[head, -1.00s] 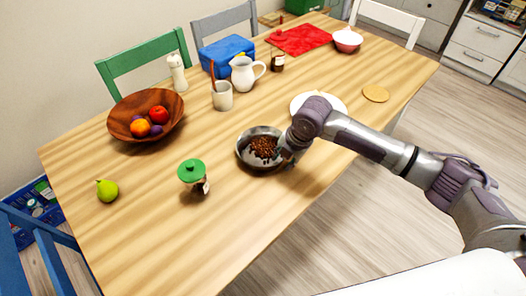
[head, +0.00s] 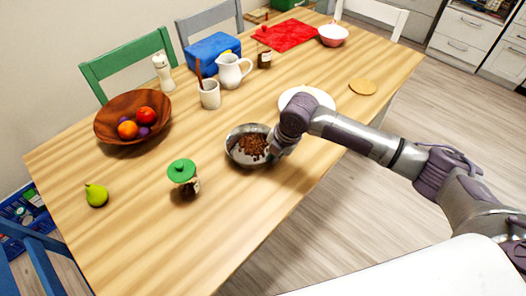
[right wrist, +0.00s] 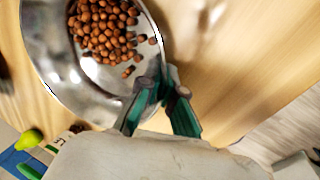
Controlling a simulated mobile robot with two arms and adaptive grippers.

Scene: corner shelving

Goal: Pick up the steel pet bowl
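The steel pet bowl (head: 237,154) is a round, shiny metal bowl with brown kibble (head: 254,146) in it. It is near the middle of the wooden table, and I cannot tell whether it is clear of the tabletop. My right gripper (head: 276,147) is at the bowl's right side. In the right wrist view the bowl (right wrist: 45,55) fills the upper left, with the kibble (right wrist: 103,28) gathered toward the top. There the right gripper (right wrist: 162,82) has its green-padded fingers close together on the rim, one inside and one outside. My left gripper is out of view.
A green-lidded jar (head: 183,178) stands left of the bowl, and a pear (head: 96,195) farther left. A wooden fruit bowl (head: 110,127), a utensil cup (head: 210,95) and a white pitcher (head: 232,72) stand behind. A white plate (head: 318,95) is partly behind my arm.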

